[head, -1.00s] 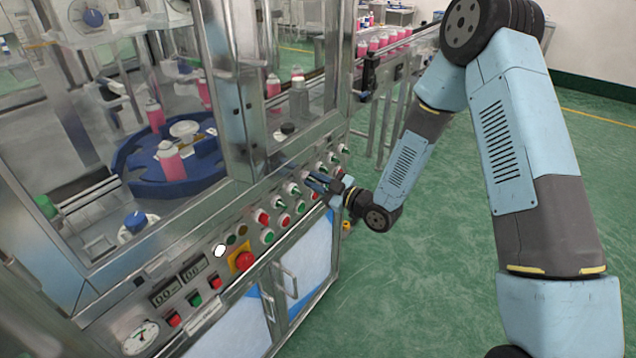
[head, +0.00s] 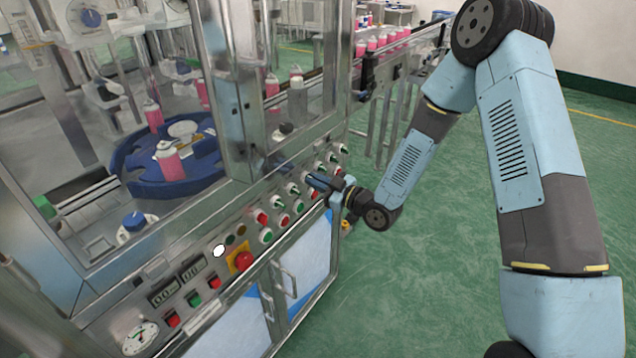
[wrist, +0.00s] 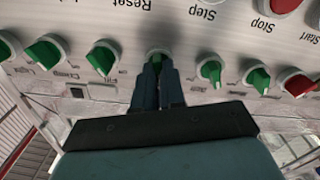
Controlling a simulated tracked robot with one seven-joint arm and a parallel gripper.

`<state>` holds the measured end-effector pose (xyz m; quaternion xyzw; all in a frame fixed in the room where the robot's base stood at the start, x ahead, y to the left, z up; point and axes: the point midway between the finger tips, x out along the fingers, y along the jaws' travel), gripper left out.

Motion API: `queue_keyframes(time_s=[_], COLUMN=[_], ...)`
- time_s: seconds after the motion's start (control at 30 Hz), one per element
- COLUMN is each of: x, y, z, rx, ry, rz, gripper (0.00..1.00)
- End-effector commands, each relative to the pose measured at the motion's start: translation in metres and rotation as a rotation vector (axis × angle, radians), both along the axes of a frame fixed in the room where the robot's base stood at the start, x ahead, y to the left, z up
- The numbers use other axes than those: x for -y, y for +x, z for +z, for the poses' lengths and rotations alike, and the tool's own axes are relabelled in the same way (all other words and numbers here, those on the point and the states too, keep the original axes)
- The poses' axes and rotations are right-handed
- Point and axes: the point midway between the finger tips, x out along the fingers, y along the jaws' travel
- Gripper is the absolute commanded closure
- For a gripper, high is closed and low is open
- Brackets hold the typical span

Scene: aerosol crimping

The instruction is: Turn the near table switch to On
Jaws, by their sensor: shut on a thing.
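My gripper (head: 322,182) is at the front control panel (head: 205,258) of the machine. In the wrist view my gripper (wrist: 157,82) is shut on a green switch knob (wrist: 157,59) with a pale round collar. The fingers cover much of this knob, so its exact angle and label are hidden. More green switch knobs stand in the same row, such as one to the left (wrist: 102,60) and one to the right (wrist: 210,70).
Upside-down Reset, Step, Stop and Start labels show beside the row, with a red button (wrist: 284,5) near Stop. A red emergency button (head: 243,260) on a yellow plate sits farther left along the panel. Green floor (head: 420,290) is clear to the right.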

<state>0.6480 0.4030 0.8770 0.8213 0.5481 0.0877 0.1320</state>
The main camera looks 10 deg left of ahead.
Motion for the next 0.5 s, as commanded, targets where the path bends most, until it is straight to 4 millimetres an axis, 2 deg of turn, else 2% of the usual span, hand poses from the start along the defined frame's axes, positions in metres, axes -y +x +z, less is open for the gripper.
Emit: queue_keyframes(time_s=[0.5], x=[-0.0013], y=[0.0006], z=[0.0009], rx=[-0.446], ry=[0.186], rz=[0.007], gripper=[1.00])
